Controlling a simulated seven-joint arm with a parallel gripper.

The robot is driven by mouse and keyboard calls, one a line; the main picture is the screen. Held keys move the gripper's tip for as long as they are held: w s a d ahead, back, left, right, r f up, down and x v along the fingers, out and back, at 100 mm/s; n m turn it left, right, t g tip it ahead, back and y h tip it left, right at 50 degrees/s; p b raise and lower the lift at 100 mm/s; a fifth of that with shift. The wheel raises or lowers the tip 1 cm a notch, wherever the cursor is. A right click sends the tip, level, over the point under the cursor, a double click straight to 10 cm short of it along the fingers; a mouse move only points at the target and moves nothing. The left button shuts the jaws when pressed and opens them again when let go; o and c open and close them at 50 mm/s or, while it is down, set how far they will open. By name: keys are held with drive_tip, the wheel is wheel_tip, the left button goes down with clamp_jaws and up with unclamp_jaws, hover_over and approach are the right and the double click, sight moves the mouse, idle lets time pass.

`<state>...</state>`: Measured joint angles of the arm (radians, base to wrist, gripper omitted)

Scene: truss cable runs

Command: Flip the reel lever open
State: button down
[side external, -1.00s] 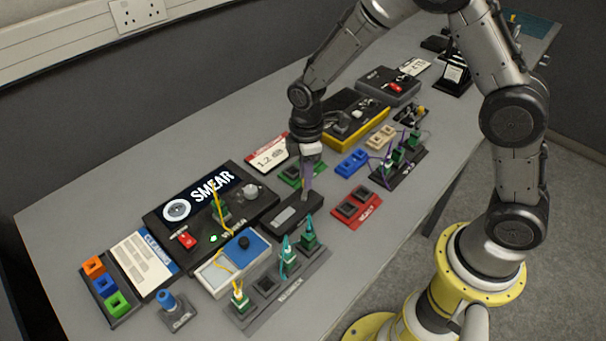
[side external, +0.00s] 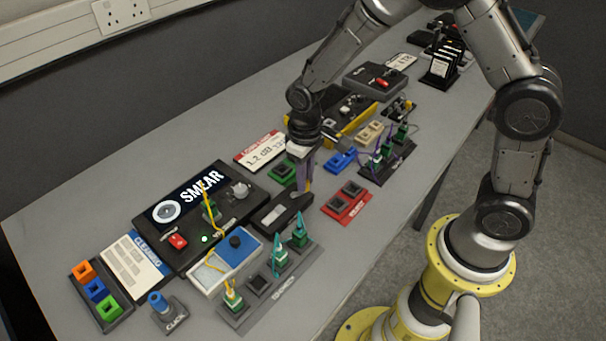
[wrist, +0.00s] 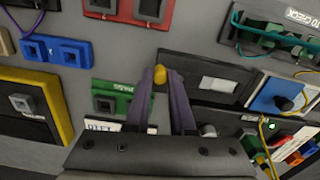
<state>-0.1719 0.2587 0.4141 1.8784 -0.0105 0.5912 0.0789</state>
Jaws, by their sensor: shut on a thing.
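The black reel box (side external: 271,216) with a pale window lies near the middle of the bench. It also shows in the wrist view (wrist: 200,60), right of my fingers. My gripper (side external: 305,190) points down at the box's far right end. In the wrist view my purple-grey fingers (wrist: 160,78) are closed on a small yellow piece (wrist: 160,74) beside the box end, which looks like the lever's tip. The rest of the lever is hidden by the fingers, so I cannot tell its angle.
A green block (side external: 283,172) sits close behind my gripper, and a red double-socket block (side external: 347,202) is to the right. The SMEAR unit (side external: 180,235), a blue-and-white box (side external: 225,262) and a rack with cabled plugs (side external: 270,285) stand left and in front.

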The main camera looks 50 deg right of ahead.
drive_tip(key=m, duration=0.3)
drive_tip(key=shift+s+a+r+m, duration=0.1)
drive_tip(key=shift+s+a+m, duration=0.2)
drive_tip(key=shift+s, duration=0.1)
drive_tip(key=shift+s+a+m, duration=0.15)
drive_tip(key=shift+m, duration=0.7)
drive_tip(key=shift+s+a+m, duration=0.1)
drive_tip(key=shift+m, duration=0.75)
drive_tip(key=c, duration=0.8)
unclamp_jaws()
drive_tip(key=shift+o, duration=0.2)
wheel_tip(320, 180, up, 14)
